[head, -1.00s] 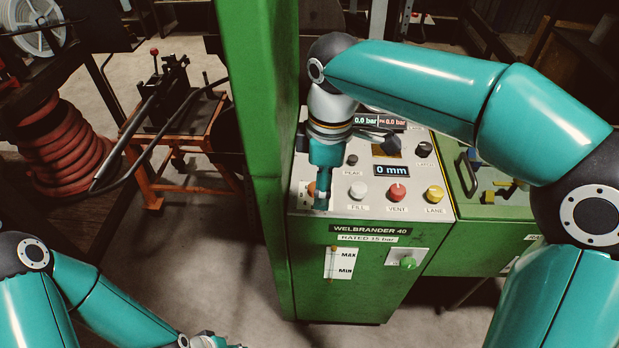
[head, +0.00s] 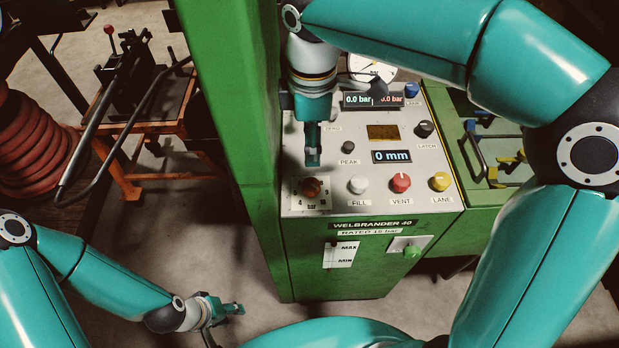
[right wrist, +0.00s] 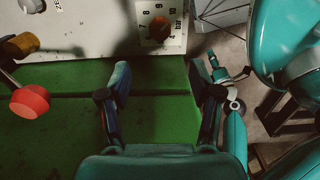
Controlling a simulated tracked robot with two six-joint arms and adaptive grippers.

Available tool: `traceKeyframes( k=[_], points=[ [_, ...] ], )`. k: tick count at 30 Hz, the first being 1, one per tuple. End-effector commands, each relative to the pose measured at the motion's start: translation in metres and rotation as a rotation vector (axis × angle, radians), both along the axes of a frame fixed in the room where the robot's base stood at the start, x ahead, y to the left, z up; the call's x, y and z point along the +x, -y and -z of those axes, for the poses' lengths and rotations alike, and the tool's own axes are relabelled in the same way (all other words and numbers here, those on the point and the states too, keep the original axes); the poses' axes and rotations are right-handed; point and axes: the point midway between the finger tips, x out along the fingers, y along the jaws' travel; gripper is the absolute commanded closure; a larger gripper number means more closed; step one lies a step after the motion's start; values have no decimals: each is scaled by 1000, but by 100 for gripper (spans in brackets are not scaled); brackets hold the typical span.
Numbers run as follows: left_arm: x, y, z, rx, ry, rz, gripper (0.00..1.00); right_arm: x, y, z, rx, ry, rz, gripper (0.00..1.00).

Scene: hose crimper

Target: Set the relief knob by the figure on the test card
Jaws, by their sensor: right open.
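The relief knob, orange-brown (head: 311,186), sits on a white scale plate at the panel's left front corner. In the right wrist view the knob (right wrist: 159,28) shows with figures around it and the word "bar"; its pointer is too small to read surely. My right gripper (head: 313,162) hangs just behind the knob in the head view, apart from it. In the right wrist view its fingers (right wrist: 161,78) are spread and empty. My left gripper (head: 225,324) is low at the left, off the machine, its fingers seemingly spread. I cannot make out a test card.
Displays read 0.0 bar and 0 mm (head: 391,157). A green post (head: 235,110) rises close left.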

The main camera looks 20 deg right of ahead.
Motion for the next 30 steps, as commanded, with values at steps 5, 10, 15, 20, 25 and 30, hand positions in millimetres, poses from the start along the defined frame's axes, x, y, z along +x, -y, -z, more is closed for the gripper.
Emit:
traceKeyframes(
  k=[5, 10, 15, 20, 25, 30],
  points=[
    [0, 0, 1, 0, 1, 0, 60, -1, 0, 41, -3, -7, -4, 36],
    [0, 0, 1, 0, 1, 0, 60, -1, -1, 78, -2, -7, -3, 36],
    [0, 0, 0, 0, 1, 0, 60, 0, -1, 108, -1, -6, -5, 36],
    [0, 0, 0, 0, 1, 0, 60, 0, -2, 125, -1, -2, -5, 36],
    [0, 0, -1, 0, 1, 0, 60, 1, -2, 132, -1, -1, -5, 36],
    [0, 0, 0, 0, 1, 0, 60, 1, -2, 132, 0, 0, -5, 36]
  ],
)
